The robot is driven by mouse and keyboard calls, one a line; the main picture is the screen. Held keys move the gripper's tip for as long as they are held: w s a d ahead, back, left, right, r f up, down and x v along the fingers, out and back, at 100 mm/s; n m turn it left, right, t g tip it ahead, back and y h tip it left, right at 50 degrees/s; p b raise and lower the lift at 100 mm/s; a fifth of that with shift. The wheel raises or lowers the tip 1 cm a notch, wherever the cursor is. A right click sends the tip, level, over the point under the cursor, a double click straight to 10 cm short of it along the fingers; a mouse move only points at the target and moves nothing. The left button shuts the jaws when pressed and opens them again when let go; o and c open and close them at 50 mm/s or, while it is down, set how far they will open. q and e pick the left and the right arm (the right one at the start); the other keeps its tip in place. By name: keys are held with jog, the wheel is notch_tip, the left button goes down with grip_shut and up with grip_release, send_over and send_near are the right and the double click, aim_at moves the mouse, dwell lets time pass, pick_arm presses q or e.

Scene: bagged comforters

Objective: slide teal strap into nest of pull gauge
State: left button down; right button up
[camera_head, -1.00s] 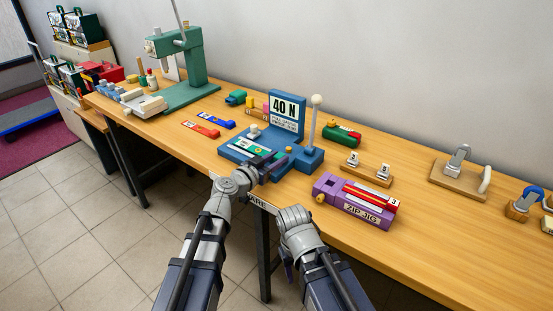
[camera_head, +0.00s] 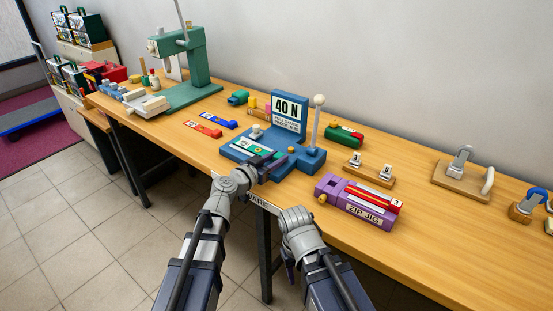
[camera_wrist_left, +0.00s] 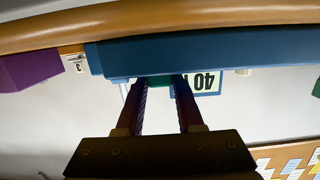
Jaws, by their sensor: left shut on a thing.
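The blue pull gauge (camera_head: 309,160) stands on the bench with a "40 N" sign at its back and a tall white-knobbed lever. The teal strap (camera_head: 264,153), with a pale label, lies low over the front of the gauge base. My left gripper (camera_head: 273,165) is at the gauge's front edge, shut on the teal strap. In the left wrist view, a bit of teal (camera_wrist_left: 160,81) shows between the fingertips, against the blue base (camera_wrist_left: 220,52). The fingers partly hide the strap, so I cannot tell how it sits in the nest. My right gripper (camera_head: 290,272) hangs below the bench edge, its jaws unclear.
A purple zip jig (camera_head: 333,188) stands right of the gauge. Red (camera_head: 202,129) and blue (camera_head: 219,120) straps lie to its left, near a green press (camera_head: 190,91). A wooden block with metal clips (camera_head: 368,171) is behind the jig. The bench (camera_head: 425,225) is clear at front right.

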pick_arm(q)
jog(key=shift+f, duration=0.2)
grip_release()
dwell(0.6)
jog(key=shift+s+a+r, duration=0.1)
dwell(0.4)
jog(key=shift+s+a+r+p, duration=0.4)
jog(key=shift+s+a+r, duration=0.05)
jog(key=shift+s, duration=0.2)
jog(key=shift+s+a+r+p, duration=0.4)
jog(key=shift+s+a, duration=0.05)
jog(key=shift+s, duration=0.15)
jog(key=shift+s+a+r+p, duration=0.4)
jog(key=shift+s+a+r, duration=0.05)
jog(key=shift+s, duration=0.2)
jog(key=shift+s, duration=0.1)
